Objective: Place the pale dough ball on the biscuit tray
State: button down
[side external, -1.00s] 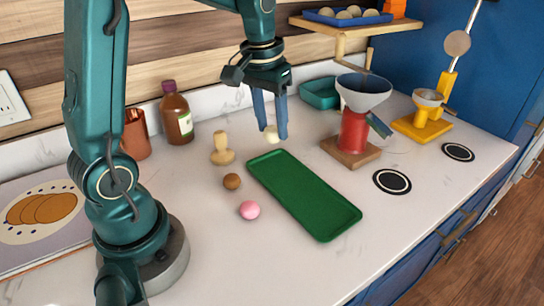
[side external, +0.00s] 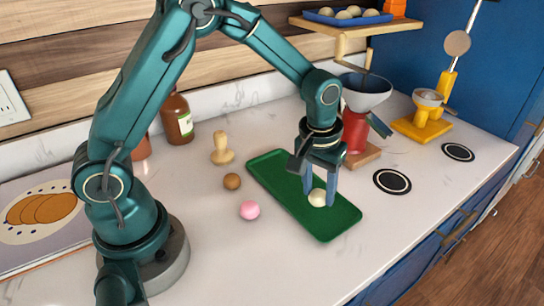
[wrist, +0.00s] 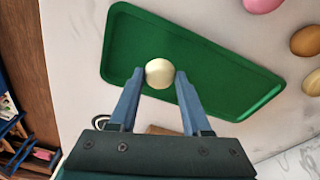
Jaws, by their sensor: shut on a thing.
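The pale dough ball (side external: 317,198) is between the fingertips of my gripper (side external: 319,195), which is shut on it. The ball also shows in the wrist view (wrist: 160,73), between the two blue fingers (wrist: 158,84). The green biscuit tray (side external: 272,168) lies on the white counter, and the ball is over its near right half. In the wrist view the tray (wrist: 225,80) spreads behind the ball. I cannot tell whether the ball touches the tray floor.
A pink ball (side external: 249,210) and a brown ball (side external: 232,181) lie left of the tray. A wooden stamp (side external: 221,150) and a brown bottle (side external: 178,118) stand behind them. A red grinder with a grey funnel (side external: 362,95) stands behind my gripper. The counter's front is clear.

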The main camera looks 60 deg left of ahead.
aim_at(313, 203)
jog(key=shift+f, duration=0.35)
jog(key=shift+f, duration=0.1)
jog(key=shift+c, duration=1.8)
grip_release()
notch_tip(313, 203, up, 11)
jog(key=s, duration=0.1)
jog(key=s+a+r+m+t, duration=0.1)
jog(key=s+m+t, duration=0.1)
jog(key=s, duration=0.5)
jog(key=s+a+r+m+t, duration=0.1)
jog(key=s+r+t, duration=0.1)
jog(key=s, duration=0.6)
jog(key=shift+s+a+m, duration=0.25)
jog(key=shift+s+m, duration=0.05)
jog(key=shift+m, duration=0.1)
